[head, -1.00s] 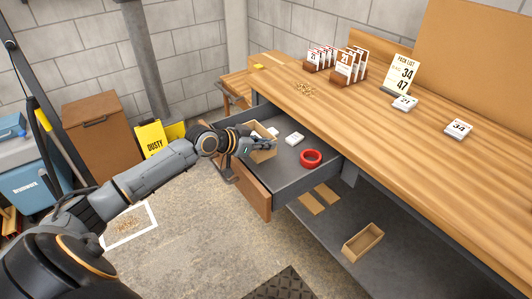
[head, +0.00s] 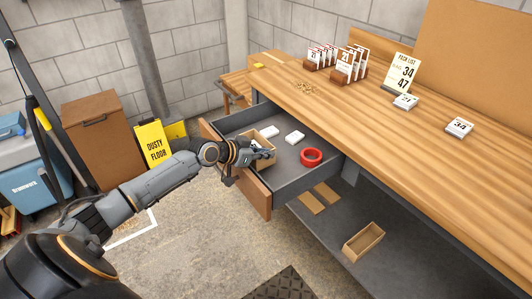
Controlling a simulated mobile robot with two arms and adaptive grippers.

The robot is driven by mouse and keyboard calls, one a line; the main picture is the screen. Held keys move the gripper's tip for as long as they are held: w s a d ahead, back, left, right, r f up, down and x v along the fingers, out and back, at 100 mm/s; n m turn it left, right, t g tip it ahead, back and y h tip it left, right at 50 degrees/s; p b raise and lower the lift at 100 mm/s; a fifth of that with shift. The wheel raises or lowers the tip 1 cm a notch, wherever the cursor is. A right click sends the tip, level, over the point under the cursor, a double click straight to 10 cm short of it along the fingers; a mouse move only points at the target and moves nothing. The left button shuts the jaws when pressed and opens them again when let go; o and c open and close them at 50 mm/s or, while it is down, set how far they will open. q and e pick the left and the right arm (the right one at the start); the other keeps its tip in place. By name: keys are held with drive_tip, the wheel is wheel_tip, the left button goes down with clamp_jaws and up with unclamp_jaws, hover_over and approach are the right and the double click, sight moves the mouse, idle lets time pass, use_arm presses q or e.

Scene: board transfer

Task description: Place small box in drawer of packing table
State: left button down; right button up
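A small open-topped cardboard-coloured box (head: 267,134) is in the left part of the open drawer (head: 290,182) of the packing table (head: 400,130). My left gripper (head: 266,153) is at this box, its fingers overlapping the box's near side and hiding part of it. Whether the fingers are closed on the box wall is too small to tell, and so is whether the box rests on the drawer floor. My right gripper is not in view.
Another small open box (head: 363,242) stands on the lower shelf, near flat brown pieces (head: 312,202). A yellow floor sign (head: 153,143) stands left of the drawer.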

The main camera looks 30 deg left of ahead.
use_arm(q)
drive_tip(key=c, duration=1.5)
unclamp_jaws()
drive_tip(key=shift+r, duration=0.1)
drive_tip(key=shift+r+p, duration=0.35)
drive_tip(key=shift+p, duration=0.15)
drive_tip(key=shift+s+r+p, duration=0.1)
drive_tip(key=shift+r+p, duration=0.3)
drive_tip(key=shift+r, duration=0.05)
drive_tip(key=v, duration=0.9)
drive_tip(key=shift+s+a+f, duration=0.1)
drive_tip(key=shift+s+f, duration=0.05)
drive_tip(key=shift+s, duration=0.2)
drive_tip(key=shift+v, duration=1)
